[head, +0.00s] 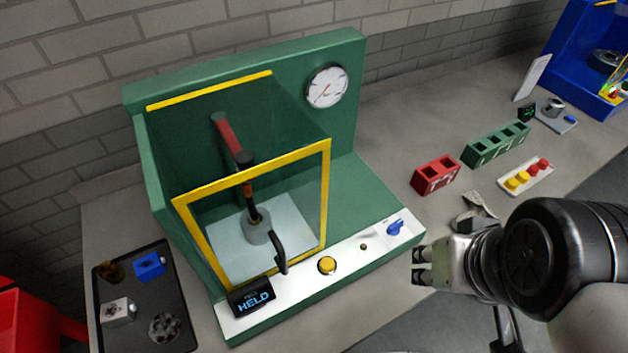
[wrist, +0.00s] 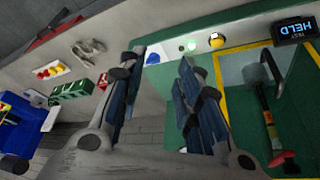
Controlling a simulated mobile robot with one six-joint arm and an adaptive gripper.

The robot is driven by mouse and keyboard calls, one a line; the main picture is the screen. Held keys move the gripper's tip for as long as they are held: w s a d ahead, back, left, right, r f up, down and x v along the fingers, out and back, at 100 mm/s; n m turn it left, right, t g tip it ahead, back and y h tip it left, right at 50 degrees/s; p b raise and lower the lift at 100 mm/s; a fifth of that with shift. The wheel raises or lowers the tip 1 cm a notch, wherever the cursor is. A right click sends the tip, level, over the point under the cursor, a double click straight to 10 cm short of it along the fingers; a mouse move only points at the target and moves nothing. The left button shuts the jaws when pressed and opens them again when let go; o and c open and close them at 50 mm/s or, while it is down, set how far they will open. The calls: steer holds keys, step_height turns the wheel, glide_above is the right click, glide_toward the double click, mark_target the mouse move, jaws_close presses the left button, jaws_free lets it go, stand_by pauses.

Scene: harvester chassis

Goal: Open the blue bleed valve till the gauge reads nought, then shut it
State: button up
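The blue bleed valve (head: 396,228) sits at the right end of the white control strip on the green rig. My gripper (head: 419,267) is open and empty, in front of and apart from the valve. In the wrist view its two fingers (wrist: 158,75) stand apart with nothing between them.
The strip also bears a yellow button (head: 327,265), a small light (head: 363,246) and a display reading HELD (head: 252,299). A yellow-framed clear guard (head: 328,190) stands behind it. A black tray (head: 180,275) lies left; red (head: 436,176) and green (head: 497,146) blocks lie right.

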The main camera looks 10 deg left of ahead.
steer(key=m+g+p, duration=0.2)
steer(key=m+g, duration=0.3)
steer(key=m, duration=0.5)
glide_above(396, 224)
step_height(396, 224, down, 5)
step_height(396, 224, down, 17)
steer(key=b, duration=0.4)
steer(key=shift+r, duration=0.15)
steer(key=shift+c, duration=0.3)
jaws_close()
